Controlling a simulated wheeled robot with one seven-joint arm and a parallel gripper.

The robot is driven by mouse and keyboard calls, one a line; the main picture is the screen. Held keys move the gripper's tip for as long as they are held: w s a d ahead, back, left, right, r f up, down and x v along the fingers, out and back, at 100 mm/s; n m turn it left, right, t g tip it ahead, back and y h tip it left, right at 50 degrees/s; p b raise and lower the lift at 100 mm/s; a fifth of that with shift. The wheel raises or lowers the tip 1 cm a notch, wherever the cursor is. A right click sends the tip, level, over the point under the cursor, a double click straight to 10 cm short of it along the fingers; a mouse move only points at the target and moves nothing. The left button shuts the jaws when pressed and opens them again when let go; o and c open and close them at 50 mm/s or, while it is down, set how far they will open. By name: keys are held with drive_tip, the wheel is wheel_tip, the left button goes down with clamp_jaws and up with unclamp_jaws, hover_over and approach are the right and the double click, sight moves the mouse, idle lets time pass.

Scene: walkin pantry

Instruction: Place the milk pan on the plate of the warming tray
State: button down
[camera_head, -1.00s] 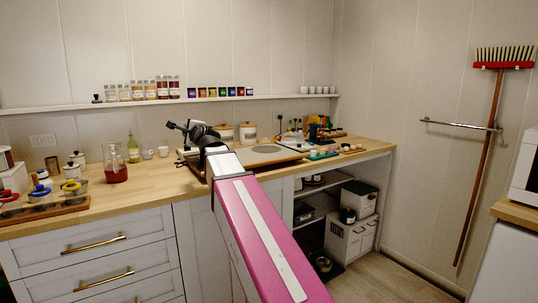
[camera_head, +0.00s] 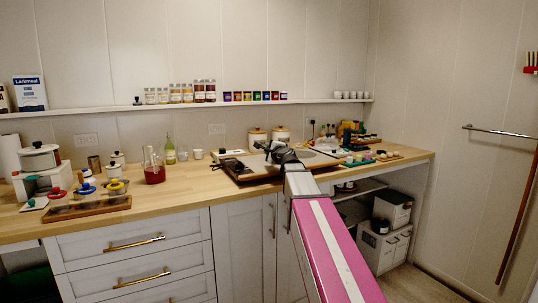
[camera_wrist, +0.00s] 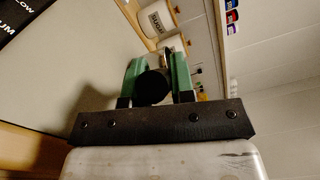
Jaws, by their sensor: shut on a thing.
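The warming tray lies on the counter, with a dark strip (camera_head: 234,166) at its left end and a pale plate (camera_head: 258,162). In the wrist view the plate (camera_wrist: 75,75) is a broad beige surface below my gripper, beside a black panel (camera_wrist: 15,18) lettered "LOW". My gripper (camera_head: 274,148) is over the tray. In the wrist view its green fingers (camera_wrist: 158,75) are shut on a dark, round-ended piece, apparently the milk pan's handle (camera_wrist: 153,88). The pan's body is mostly hidden, so I cannot tell whether it touches the plate.
Two lidded canisters (camera_head: 282,134) stand behind the tray; one reads "SUGAR" in the wrist view (camera_wrist: 158,18). A red-filled flask (camera_head: 154,172) and a wooden rack (camera_head: 88,208) stand to the left. Small items crowd the right. Bare counter (camera_head: 190,182) lies left of the tray.

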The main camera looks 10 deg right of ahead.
drive_tip(key=shift+f, duration=1.05)
drive_tip(key=c, duration=1)
unclamp_jaws()
drive_tip(key=shift+o, duration=0.2)
drive_tip(key=v, duration=1.2)
